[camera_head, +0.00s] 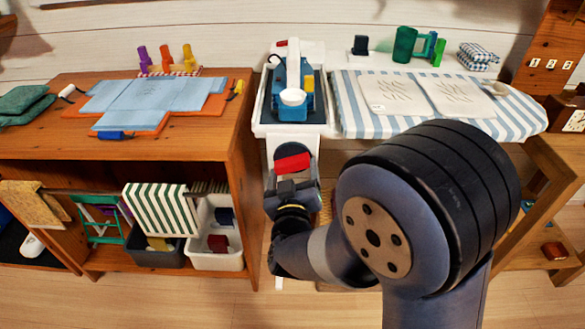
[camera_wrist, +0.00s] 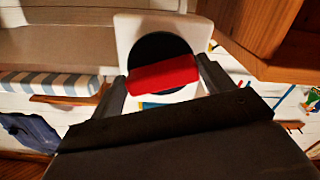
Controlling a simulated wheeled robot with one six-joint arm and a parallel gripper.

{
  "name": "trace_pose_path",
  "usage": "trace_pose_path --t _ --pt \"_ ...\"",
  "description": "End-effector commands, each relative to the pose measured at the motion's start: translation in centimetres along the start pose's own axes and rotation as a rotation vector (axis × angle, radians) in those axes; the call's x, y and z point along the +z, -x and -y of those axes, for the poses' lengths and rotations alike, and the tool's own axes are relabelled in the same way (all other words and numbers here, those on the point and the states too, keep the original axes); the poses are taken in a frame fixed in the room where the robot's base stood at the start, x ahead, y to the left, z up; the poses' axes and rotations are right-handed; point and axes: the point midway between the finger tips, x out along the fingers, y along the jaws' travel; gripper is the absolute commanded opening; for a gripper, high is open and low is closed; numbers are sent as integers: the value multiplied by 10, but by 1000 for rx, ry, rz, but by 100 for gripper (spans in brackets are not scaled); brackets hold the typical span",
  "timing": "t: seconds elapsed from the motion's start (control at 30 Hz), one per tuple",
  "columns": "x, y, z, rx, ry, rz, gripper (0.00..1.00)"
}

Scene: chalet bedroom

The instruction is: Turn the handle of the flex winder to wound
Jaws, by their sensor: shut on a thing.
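The flex winder's red handle (camera_wrist: 163,74) lies across a dark round disc (camera_wrist: 158,50) on a white plate (camera_wrist: 130,33) in the wrist view. My gripper (camera_wrist: 163,80) is shut on the red handle, with one finger at each end of it. In the wrist view the handle is slightly tilted, its right end higher. In the head view the red handle (camera_head: 292,163) shows below the white tray, with my gripper (camera_head: 291,180) in front of it. My gripper hides part of the disc and the lower part of the winder.
A white tray (camera_head: 262,118) with a blue device (camera_head: 291,108) stands just above my gripper. A wooden shelf unit (camera_head: 245,155) is at left, with a striped towel (camera_head: 158,210) and bins below. A striped cloth (camera_head: 350,122) covers the bench at right.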

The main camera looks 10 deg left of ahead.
Motion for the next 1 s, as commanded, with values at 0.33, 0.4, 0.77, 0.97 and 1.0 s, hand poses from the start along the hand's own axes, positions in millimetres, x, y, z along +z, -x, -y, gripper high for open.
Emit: trace_pose_path --t 0.33,0.4,0.77,0.97,1.0 --pt "-2 0 -3 -1 331 3 54" --pt "-2 0 -3 -1 397 3 54" --pt "-3 0 -5 -1 740 2 54" --pt "-4 0 -6 -2 929 2 54" --pt "-4 0 -6 -1 966 2 54"
